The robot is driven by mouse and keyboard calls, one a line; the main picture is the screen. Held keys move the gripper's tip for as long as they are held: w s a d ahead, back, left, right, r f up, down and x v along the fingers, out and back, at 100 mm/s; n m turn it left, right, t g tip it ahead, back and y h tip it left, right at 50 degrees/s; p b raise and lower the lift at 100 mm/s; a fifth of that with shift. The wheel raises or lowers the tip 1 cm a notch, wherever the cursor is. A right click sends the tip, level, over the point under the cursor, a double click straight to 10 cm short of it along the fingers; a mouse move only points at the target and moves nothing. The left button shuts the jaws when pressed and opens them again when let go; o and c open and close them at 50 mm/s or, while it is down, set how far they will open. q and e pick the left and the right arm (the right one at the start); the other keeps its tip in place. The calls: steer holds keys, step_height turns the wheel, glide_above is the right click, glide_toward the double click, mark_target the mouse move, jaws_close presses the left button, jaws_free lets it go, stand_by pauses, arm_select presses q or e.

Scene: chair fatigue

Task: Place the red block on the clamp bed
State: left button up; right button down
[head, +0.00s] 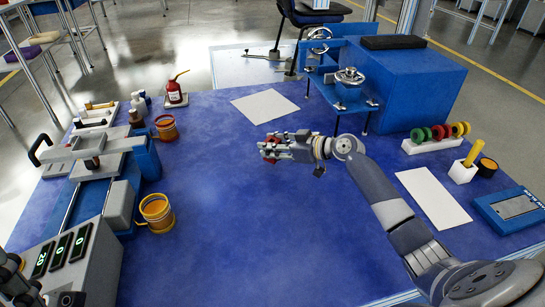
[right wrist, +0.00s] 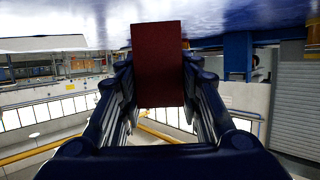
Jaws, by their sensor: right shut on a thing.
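My right gripper (head: 268,148) is over the middle of the blue table and reaches toward the left. It is shut on the red block (right wrist: 158,65), which sits upright between the two fingers in the right wrist view. In the head view only small red parts of the block show among the fingers. The clamp fixture (head: 118,146), blue with grey jaws and a black handle, stands at the left of the table, well apart from my right gripper. I cannot tell for certain which surface is the clamp bed.
A display box (head: 66,258) is at the front left. A red oil can (head: 175,92) stands at the back. A blue machine (head: 420,90) fills the back right. The table's middle front is clear.

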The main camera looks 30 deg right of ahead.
steer(key=shift+w, duration=0.2)
steer(key=shift+f, duration=0.4)
step_height(320, 180, down, 3)
steer(key=shift+d+r+b, duration=0.1)
steer(key=shift+r+b, duration=0.05)
steer(key=shift+b, duration=0.7)
steer(key=shift+r, duration=0.15)
steer(key=c, duration=1.6)
jaws_free()
steer(key=shift+s+f, duration=0.1)
steer(key=shift+f, duration=0.2)
steer(key=o, duration=0.5)
steer(key=shift+r, duration=0.1)
